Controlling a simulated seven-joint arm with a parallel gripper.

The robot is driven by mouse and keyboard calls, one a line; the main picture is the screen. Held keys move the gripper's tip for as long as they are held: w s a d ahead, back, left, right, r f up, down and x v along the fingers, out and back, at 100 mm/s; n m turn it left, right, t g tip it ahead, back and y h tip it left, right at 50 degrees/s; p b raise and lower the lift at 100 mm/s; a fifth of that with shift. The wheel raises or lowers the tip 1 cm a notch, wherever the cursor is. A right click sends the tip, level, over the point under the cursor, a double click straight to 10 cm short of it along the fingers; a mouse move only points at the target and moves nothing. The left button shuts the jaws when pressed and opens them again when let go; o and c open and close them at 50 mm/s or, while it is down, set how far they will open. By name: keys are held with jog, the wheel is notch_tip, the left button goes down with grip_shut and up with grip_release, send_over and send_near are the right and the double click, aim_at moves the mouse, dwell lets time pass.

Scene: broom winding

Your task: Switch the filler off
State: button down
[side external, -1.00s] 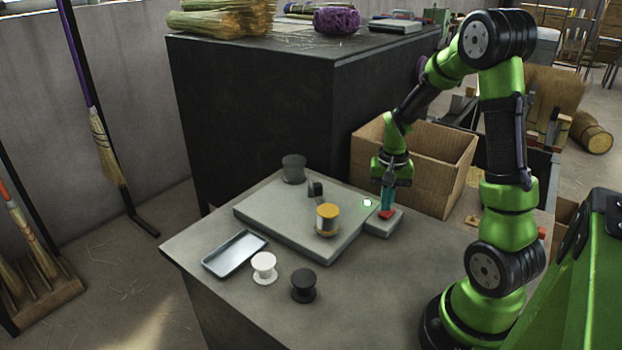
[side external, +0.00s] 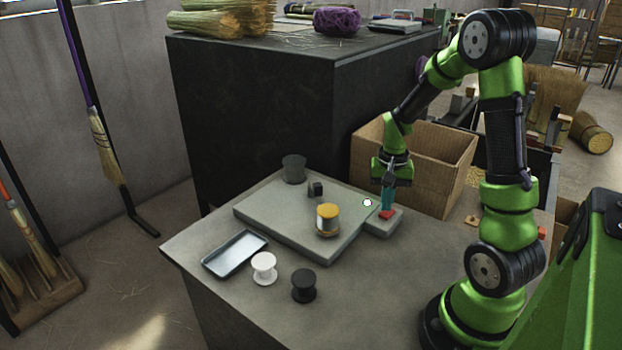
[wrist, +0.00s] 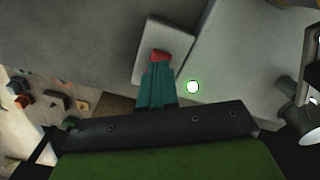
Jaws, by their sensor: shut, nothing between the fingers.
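The filler has a flat grey base plate (side external: 270,222) with a small grey switch box (side external: 384,228) at its right end. A red switch (side external: 386,214) sits on that box, and it also shows in the wrist view (wrist: 159,56). My gripper (side external: 387,209) points down with its teal fingers shut and empty. Its tips are right at the red switch and partly cover it; I cannot tell whether they touch. In the wrist view the shut fingers (wrist: 157,68) end at the switch. A round lamp (side external: 367,203) beside the box looks white, with a green rim in the wrist view (wrist: 193,87).
A metal tray (side external: 235,253), white spool (side external: 264,268) and black spool (side external: 303,286) are in front. A cardboard box (side external: 440,172) stands behind my gripper.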

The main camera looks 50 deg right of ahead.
aim_at(384, 214)
jog(key=shift+f, duration=0.95)
dwell(0.4)
jog(key=shift+r, duration=3.55)
jog(key=shift+a+f, duration=0.1)
jog(key=s+a+r+n+t, duration=0.1)
jog(key=a+r+n+t, duration=0.1)
jog(key=a+r, duration=0.2)
jog(key=s+a+r+n+t+y, duration=0.1)
jog(key=a+r, duration=0.4)
jog(key=a, duration=0.6)
jog(key=s+a+r+n+t+y, duration=0.1)
jog(key=a+r+n+t, duration=0.3)
jog(key=a, duration=0.4)
jog(key=shift+s+r+n, duration=0.3)
jog(key=shift+s+n, duration=0.2)
jog(key=shift+a, duration=0.1)
